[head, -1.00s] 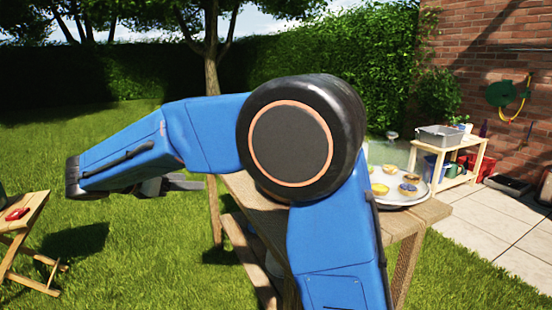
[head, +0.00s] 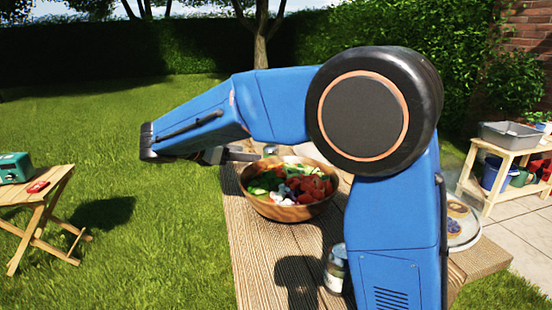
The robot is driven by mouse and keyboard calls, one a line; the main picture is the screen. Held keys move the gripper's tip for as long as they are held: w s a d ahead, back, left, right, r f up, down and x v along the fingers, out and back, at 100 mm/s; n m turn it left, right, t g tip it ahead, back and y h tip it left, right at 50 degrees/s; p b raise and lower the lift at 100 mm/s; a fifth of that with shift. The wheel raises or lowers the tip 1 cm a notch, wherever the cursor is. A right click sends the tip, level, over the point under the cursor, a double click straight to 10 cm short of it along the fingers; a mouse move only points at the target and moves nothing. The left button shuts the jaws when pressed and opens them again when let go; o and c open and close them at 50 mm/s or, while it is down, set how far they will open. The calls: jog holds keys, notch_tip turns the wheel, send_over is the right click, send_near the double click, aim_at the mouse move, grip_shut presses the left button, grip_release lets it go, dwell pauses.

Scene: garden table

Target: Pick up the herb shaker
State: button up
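A small jar with a grey lid (head: 336,268) stands upright on the wooden table, partly hidden by my blue arm. It may be the herb shaker, but its label is too small to read. Another small grey-topped thing (head: 270,150) shows behind the salad bowl, too small to identify.
A wooden bowl of salad (head: 288,207) sits on the wooden table (head: 262,262). A plate with tarts (head: 467,236) is at the right, partly behind my arm. A folding table (head: 50,190) on the left holds a green box (head: 15,167) and a red item (head: 38,187).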

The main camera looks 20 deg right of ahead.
aim_at(265, 156)
jog(key=x, duration=0.9)
jog(key=shift+w+d+f, duration=0.1)
jog(key=shift+w+d, duration=0.15)
jog(key=shift+d, duration=0.1)
jog(key=shift+x, duration=3.2)
jog(key=shift+a+f, duration=0.1)
jog(key=c, duration=1.2)
